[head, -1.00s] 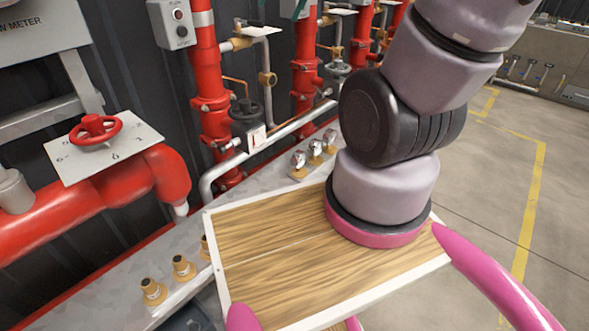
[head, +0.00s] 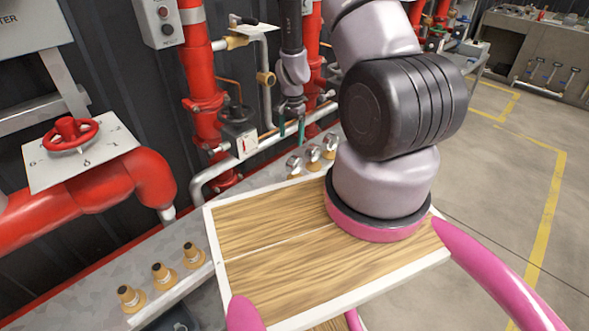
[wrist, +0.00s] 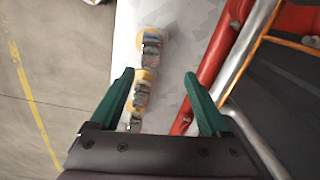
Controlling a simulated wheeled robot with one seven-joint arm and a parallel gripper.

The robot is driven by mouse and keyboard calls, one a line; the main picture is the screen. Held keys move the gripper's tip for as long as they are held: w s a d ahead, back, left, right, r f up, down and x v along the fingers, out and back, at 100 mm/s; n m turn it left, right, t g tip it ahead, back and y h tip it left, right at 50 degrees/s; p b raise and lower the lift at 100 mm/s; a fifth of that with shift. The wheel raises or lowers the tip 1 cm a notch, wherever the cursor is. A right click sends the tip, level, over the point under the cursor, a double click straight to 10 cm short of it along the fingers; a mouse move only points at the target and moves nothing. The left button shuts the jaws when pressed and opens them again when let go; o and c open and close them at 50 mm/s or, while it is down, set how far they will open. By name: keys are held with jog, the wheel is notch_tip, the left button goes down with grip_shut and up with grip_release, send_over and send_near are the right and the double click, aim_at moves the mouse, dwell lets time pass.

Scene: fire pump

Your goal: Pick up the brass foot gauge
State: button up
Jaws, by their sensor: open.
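Three small chrome gauges on brass feet stand in a row on the grey ledge: a near one (head: 294,166), a middle one (head: 314,154) and a far one (head: 330,144). In the wrist view they line up as a top one (wrist: 150,50), a middle one (wrist: 142,90) and a lower one (wrist: 135,122). I cannot tell which is the one named. My gripper (head: 291,130), with green fingers, points down above and a little behind the row. In the wrist view my gripper (wrist: 159,76) is open, empty, with the gauges nearer its left finger.
Three brass fittings (head: 162,274) stand on the ledge (head: 100,312) at the left. Red pipes (head: 202,95) and a dark valve (head: 238,128) rise behind it. A red handwheel (head: 70,134) is at the left. The floor (head: 495,210) at the right is clear.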

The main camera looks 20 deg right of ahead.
aim_at(294, 157)
jog(key=f, duration=0.5)
jog(key=s+f, duration=0.1)
jog(key=f, duration=0.2)
jog(key=shift+s+d+f, duration=0.1)
jog(key=shift+d+f, duration=0.05)
jog(key=shift+d, duration=0.2)
jog(key=shift+f, duration=2.9)
grip_shut()
